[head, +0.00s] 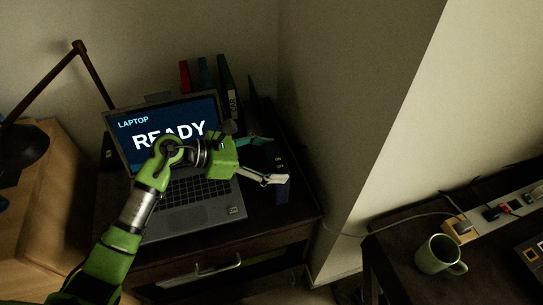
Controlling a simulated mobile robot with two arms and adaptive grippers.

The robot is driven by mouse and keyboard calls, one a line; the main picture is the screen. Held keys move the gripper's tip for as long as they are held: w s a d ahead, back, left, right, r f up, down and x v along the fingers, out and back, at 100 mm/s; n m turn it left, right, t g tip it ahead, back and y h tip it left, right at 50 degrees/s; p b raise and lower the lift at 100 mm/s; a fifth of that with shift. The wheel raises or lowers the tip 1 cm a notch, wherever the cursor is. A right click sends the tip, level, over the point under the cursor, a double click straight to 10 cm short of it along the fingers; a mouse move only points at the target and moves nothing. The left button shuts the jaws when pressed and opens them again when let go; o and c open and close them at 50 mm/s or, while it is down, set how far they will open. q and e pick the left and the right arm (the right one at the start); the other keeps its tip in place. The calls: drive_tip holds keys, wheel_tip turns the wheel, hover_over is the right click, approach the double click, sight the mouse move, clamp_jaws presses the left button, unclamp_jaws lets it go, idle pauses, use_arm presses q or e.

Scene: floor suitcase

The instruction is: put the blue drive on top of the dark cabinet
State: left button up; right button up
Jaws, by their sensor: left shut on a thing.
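My left gripper (277,163) reaches in over the laptop in the head view and is shut on the blue drive (283,190). The drive is a small dark blue block, partly hidden by the fingers. It is over the right part of the dark cabinet's top, right of the laptop. I cannot tell whether it touches the top. The dark cabinet (272,237) has a drawer with a metal handle at its front. My right gripper is not in view.
An open laptop (190,215) reading READY covers much of the cabinet top. Several binders (226,80) stand behind it. A lamp (75,60) and wooden furniture (45,225) are at left. A wall corner is at right, then a dark table with a green mug (436,257) and power strip (520,203).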

use_arm(q)
drive_tip(key=shift+r, duration=0.1)
drive_tip(key=o, duration=2)
drive_tip(key=shift+f, duration=0.2)
drive_tip(key=shift+o, duration=0.2)
drive_tip(key=shift+r, duration=0.1)
drive_tip(key=shift+a+r, duration=0.1)
drive_tip(key=shift+a, duration=0.05)
drive_tip(key=b+v, duration=0.2)
drive_tip(key=v, duration=0.9)
drive_tip(key=shift+a, duration=0.35)
